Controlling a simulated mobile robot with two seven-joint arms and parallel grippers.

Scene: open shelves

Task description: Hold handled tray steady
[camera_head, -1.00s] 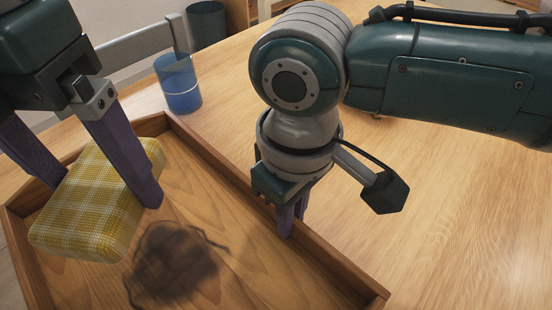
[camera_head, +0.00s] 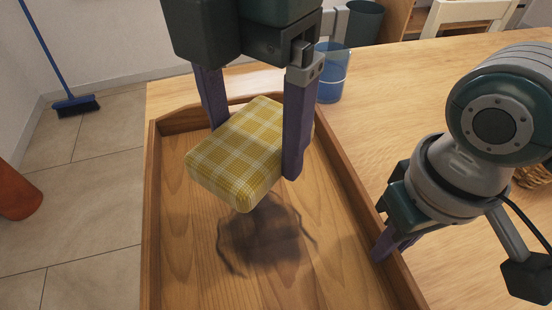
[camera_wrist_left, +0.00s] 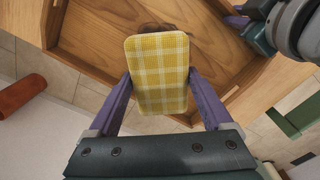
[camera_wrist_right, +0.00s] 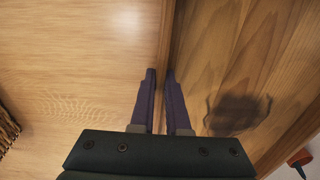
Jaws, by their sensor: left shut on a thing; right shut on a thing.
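The wooden handled tray (camera_head: 180,262) lies on the table with raised walls; its wall also shows in the right wrist view (camera_wrist_right: 168,40). My right gripper (camera_head: 384,248) is shut on the tray's right side wall, one finger on each side of it. My left gripper (camera_head: 252,140) is shut on a yellow checked block (camera_head: 236,150), like a sponge or cushion, and holds it above the tray floor. The block fills the space between the purple fingers in the left wrist view (camera_wrist_left: 158,75). A dark shadow falls on the tray floor below it.
A blue cup (camera_head: 332,72) stands on the table (camera_head: 440,100) behind the tray. A woven basket (camera_head: 534,176) is at the right edge, partly hidden by my right arm. A broom (camera_head: 76,104) and a reddish-brown object (camera_head: 16,190) are off the table at left.

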